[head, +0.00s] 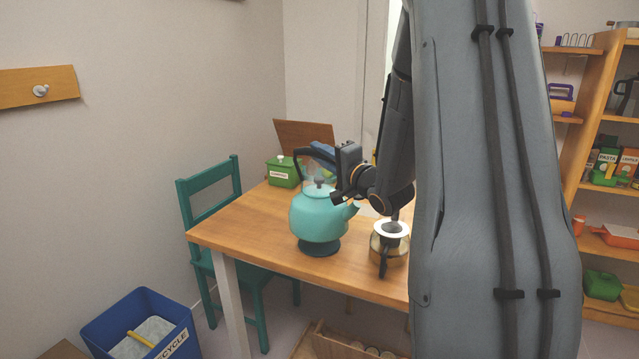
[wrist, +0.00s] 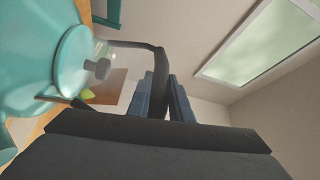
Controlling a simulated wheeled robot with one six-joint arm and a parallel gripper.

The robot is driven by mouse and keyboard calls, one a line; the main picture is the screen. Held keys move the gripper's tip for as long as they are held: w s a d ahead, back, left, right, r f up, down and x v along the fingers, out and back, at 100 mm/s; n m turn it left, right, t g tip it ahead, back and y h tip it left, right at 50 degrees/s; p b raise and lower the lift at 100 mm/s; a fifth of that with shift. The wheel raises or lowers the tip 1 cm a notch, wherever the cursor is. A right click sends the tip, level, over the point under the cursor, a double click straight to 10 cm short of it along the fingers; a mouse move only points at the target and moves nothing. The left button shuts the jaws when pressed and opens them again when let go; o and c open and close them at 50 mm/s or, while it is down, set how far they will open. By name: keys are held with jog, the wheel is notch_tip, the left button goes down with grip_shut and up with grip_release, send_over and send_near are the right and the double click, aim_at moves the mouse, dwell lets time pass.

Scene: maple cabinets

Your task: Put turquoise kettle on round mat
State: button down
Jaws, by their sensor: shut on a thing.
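The turquoise kettle (head: 318,217) is upright at the left part of the wooden table, with a dark handle over its lid. A dark round disc (head: 319,248), which looks like the round mat, shows directly under it. I cannot tell whether the kettle rests on the disc or hangs just above it. My gripper (head: 318,153) is at the top of the kettle, shut on its handle. In the wrist view the kettle (wrist: 75,60) fills the left side, and its dark handle (wrist: 161,70) runs between my gripper's fingers (wrist: 166,97).
A green box (head: 283,172) and a brown board (head: 303,137) are at the table's back. A teal chair (head: 213,190) and blue recycle bin (head: 140,325) are left. Bare tabletop (head: 245,235) lies left of the kettle.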

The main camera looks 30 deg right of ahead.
aim_at(320, 179)
jog(key=shift+f, duration=2.6)
jog(key=c, duration=1.6)
grip_release()
